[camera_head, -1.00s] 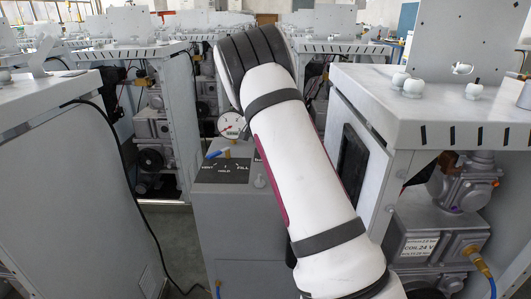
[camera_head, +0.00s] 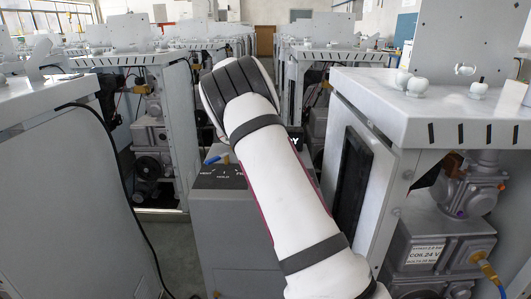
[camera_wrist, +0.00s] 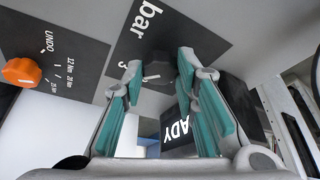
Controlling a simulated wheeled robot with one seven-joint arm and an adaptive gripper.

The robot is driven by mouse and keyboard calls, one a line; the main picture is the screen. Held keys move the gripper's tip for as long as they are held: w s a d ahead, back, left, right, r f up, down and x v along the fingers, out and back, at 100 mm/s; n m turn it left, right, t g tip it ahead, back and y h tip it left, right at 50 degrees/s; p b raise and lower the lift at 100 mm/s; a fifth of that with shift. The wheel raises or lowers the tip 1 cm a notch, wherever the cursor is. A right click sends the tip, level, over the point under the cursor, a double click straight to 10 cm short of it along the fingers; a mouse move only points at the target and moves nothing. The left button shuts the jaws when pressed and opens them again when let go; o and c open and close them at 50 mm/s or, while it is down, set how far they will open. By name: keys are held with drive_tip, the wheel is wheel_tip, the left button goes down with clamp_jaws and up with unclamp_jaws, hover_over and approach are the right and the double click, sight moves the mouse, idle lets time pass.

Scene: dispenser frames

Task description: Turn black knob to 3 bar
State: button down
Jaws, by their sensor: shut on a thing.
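The black knob (camera_wrist: 160,62) is in the upper middle of the wrist view, on a dark panel plate (camera_wrist: 183,25) printed "bar" and "3". The lettering looks tilted or upside down from here. My gripper (camera_wrist: 162,73) has its teal-padded fingers on either side of the knob and is shut on it. The fingers partly cover the knob and scale, so the exact setting cannot be read. In the head view, my arm hides the knob and the gripper.
An orange knob (camera_wrist: 21,72) with an "UNDO" scale is at the left of the wrist view. A blue-handled lever (camera_head: 215,158) stands on the grey dispenser cabinet (camera_head: 232,225). Grey cabinets flank my arm, the right one (camera_head: 372,165) close by.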

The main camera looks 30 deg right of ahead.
drive_tip(key=c, duration=1.3)
unclamp_jaws()
drive_tip(key=shift+r, duration=0.1)
drive_tip(key=v, duration=1.1)
drive_tip(key=shift+a+r, duration=0.15)
drive_tip(key=shift+r, duration=0.2)
